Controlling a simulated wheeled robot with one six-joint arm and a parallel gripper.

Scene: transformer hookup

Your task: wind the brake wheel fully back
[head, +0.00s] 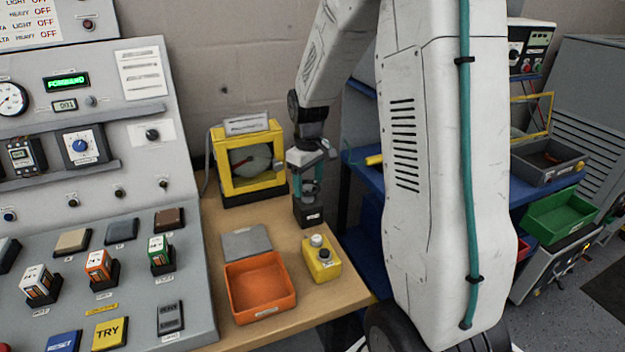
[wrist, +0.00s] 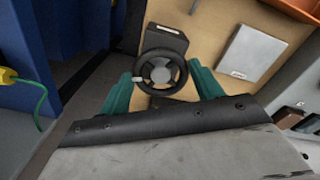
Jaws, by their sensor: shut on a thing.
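The brake wheel (wrist: 161,72) is a black spoked handwheel with a small pale knob or handle at the left of its rim. It sits on a dark box (wrist: 168,38) in the wrist view. In the head view the box (head: 308,214) stands on the wooden bench, and the wheel is mostly hidden by my gripper (head: 306,186). My gripper points down over the box. In the wrist view its teal fingers (wrist: 163,80) are on either side of the wheel's rim, shut on it. The wheel's turned angle cannot be read.

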